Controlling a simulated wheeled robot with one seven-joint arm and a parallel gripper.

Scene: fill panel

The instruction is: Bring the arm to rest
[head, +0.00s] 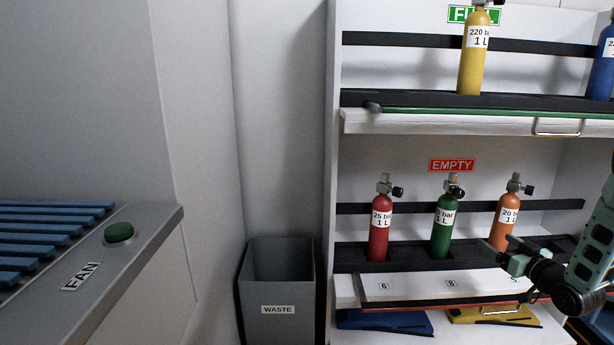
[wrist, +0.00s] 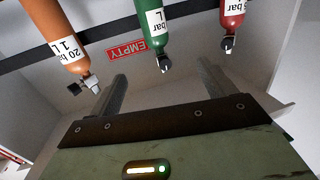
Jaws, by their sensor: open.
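My gripper (head: 499,246) is open and empty at the right of the head view, just in front of the lower part of the orange cylinder (head: 507,214). My arm (head: 592,250) comes in from the right edge. In the wrist view, which is upside down, the two fingers (wrist: 163,84) stand wide apart with nothing between them. The green cylinder's valve (wrist: 163,67) shows beyond the gap. I cannot tell the exact distance from the fingertips to the cylinders.
The EMPTY row (head: 346,253) also holds a red cylinder (head: 380,227) and a green cylinder (head: 445,226). Above, a yellow cylinder (head: 473,54) and a blue cylinder (head: 602,72) stand on the FULL shelf (head: 420,123). A waste bin (head: 277,290) and fan bench (head: 130,255) are left.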

